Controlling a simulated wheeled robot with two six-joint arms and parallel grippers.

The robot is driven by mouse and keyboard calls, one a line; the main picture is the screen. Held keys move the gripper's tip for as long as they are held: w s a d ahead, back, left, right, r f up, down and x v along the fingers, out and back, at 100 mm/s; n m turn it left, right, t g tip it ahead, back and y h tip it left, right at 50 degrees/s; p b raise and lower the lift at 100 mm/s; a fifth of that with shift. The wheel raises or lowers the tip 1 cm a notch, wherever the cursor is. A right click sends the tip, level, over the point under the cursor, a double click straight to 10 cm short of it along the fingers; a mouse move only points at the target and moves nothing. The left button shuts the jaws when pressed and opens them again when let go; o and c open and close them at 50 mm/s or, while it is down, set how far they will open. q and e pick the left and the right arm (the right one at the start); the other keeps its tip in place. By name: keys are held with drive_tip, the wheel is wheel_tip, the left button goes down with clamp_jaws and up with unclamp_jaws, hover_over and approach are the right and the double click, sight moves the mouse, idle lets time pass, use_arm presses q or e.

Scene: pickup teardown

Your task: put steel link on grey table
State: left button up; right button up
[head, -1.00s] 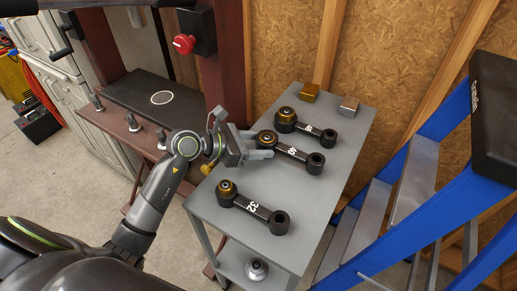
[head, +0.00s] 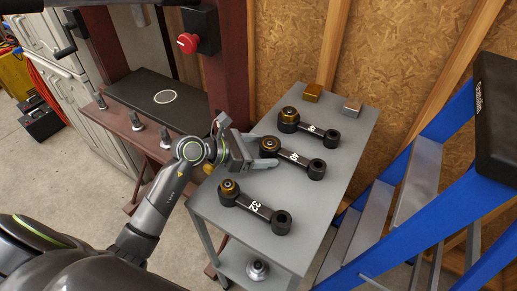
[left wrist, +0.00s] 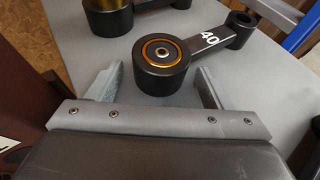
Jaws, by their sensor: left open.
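Three black links lie on the grey table (head: 215,205), each with a thick round end bearing a gold-coloured ring. No link looks bare steel. The middle one, marked 40 (head: 293,157), is by my left gripper (head: 263,151); it also shows in the left wrist view (left wrist: 158,65). My left gripper is open, with its fingertips on either side of the thick end and visible gaps to it. The link marked 32 (head: 252,206) lies nearer; another link (head: 312,128), its number unclear, lies farther back. My right gripper is not in view.
A gold block (head: 312,92) and a silver block (head: 352,107) stand at the table's back. A dark red press frame (head: 229,70) with a red button (head: 188,43) is behind left. A blue stepladder (head: 420,175) stands close on the right.

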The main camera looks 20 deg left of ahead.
use_arm(q)
drive_tip(key=shift+r, duration=0.15)
drive_tip(key=shift+s+a, duration=0.2)
drive_tip(key=shift+a, duration=0.05)
drive_tip(key=b+v, duration=0.1)
drive_tip(key=v, duration=0.8)
drive_tip(key=shift+a, duration=0.1)
drive_tip(key=shift+v, duration=1.15)
